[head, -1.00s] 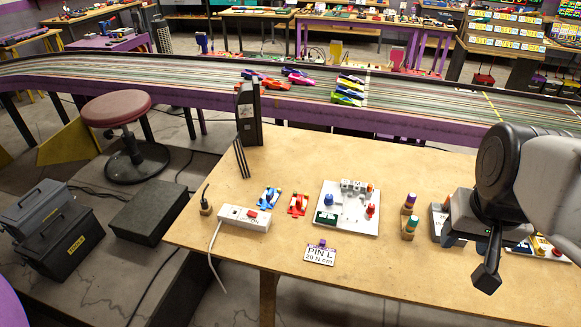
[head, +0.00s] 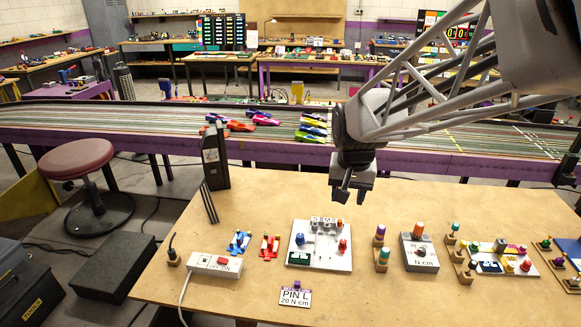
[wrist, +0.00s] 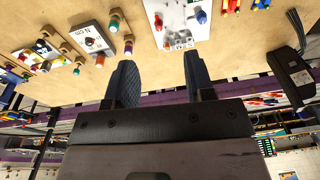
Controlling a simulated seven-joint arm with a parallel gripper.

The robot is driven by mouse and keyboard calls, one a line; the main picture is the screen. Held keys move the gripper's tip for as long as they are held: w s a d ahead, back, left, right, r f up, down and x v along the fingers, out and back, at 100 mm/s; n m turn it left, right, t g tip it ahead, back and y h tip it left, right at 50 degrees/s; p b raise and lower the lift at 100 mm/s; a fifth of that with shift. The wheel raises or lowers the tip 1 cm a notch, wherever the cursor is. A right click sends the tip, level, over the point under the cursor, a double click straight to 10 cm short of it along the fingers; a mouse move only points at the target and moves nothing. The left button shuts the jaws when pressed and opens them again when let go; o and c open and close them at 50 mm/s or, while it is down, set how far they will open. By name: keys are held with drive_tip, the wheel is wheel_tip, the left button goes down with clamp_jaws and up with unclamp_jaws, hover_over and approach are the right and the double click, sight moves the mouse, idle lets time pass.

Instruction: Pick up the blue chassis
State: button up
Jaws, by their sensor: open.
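The blue chassis (head: 239,242), a small car-shaped part, lies on the wooden table left of the red chassis (head: 269,246) in the head view. In the wrist view the blue chassis (wrist: 262,4) is cut by the top edge. My gripper (head: 350,196) is above the back of the table, right of and behind the blue chassis, well apart from it. Its two dark fingers (wrist: 160,62) are spread with nothing between them.
A white power strip (head: 214,265) is left of the chassis. A white board with knobs (head: 320,262) stands right of the red chassis. A PIN L card (head: 294,297) lies in front. A dark upright box (head: 214,155) stands at the back left beside the track (head: 420,135).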

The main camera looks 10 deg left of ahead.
drive_tip(key=w+a+f, duration=0.5)
drive_tip(key=w+a, duration=0.3)
drive_tip(key=a, duration=0.1)
drive_tip(key=g, duration=0.2)
approach(240, 235)
drive_tip(key=shift+s+d+f, duration=0.1)
drive_tip(key=shift+d+f, duration=0.2)
drive_tip(key=shift+a+f, duration=0.4)
drive_tip(key=shift+f, duration=0.05)
drive_tip(key=shift+f, duration=1.25)
drive_tip(key=shift+f, duration=2.65)
